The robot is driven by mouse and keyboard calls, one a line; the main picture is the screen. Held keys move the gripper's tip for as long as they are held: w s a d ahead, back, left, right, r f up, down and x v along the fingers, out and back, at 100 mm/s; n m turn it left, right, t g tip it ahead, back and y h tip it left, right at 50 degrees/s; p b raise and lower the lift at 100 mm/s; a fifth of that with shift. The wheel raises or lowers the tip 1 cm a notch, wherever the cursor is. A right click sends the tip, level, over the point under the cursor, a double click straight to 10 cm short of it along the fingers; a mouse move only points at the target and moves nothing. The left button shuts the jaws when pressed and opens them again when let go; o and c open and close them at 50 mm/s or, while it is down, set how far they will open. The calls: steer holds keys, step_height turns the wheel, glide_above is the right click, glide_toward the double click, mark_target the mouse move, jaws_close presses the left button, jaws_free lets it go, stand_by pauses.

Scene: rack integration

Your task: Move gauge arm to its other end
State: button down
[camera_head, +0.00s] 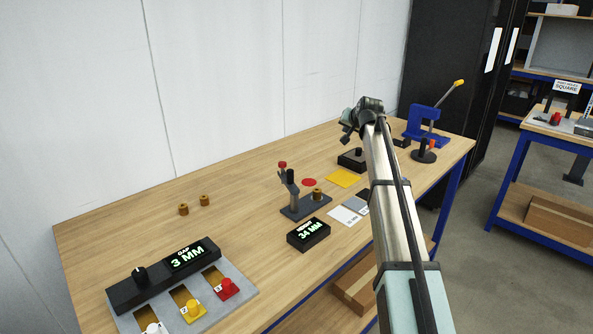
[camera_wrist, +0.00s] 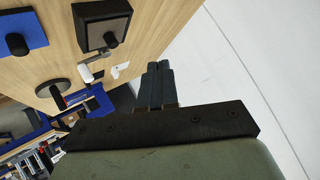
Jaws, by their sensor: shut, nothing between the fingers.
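The height gauge (camera_head: 294,190) stands upright mid-bench in the head view. It has a dark base, a grey post, a dark upper part and a red knob (camera_head: 282,164). Which piece is the movable arm is too small to tell. A brass-coloured piece (camera_head: 317,194) sits on its base. A display (camera_head: 308,234) in front reads HEIGHT 34 MM. My gripper (camera_head: 346,134) is behind and right of the gauge, apart from it. In the wrist view my gripper (camera_wrist: 162,84) has its fingers together, empty. The gauge is not recognisable in that view.
A black block with a knob (camera_head: 352,159) and a blue clamp-like device (camera_head: 426,125) with a yellow-tipped lever stand at the bench's far end. Front left is a GAP 3 MM panel (camera_head: 163,276). A pale wall runs behind the bench.

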mark_target(290, 178)
steer(key=s+a+f+n+g+y, duration=0.4)
steer(key=s+a+n+g+y, duration=0.1)
steer(key=s+a+n+g, duration=0.45)
steer(key=a+f, duration=0.7)
steer(key=a, duration=0.1)
steer(key=shift+s+a+f+t, duration=0.2)
steer(key=shift+t, duration=0.25)
steer(key=shift+s+a, duration=0.15)
steer(key=shift+a, duration=0.8)
steer(key=shift+s+a, duration=0.15)
steer(key=shift+a, duration=0.75)
steer(key=shift+w, duration=0.1)
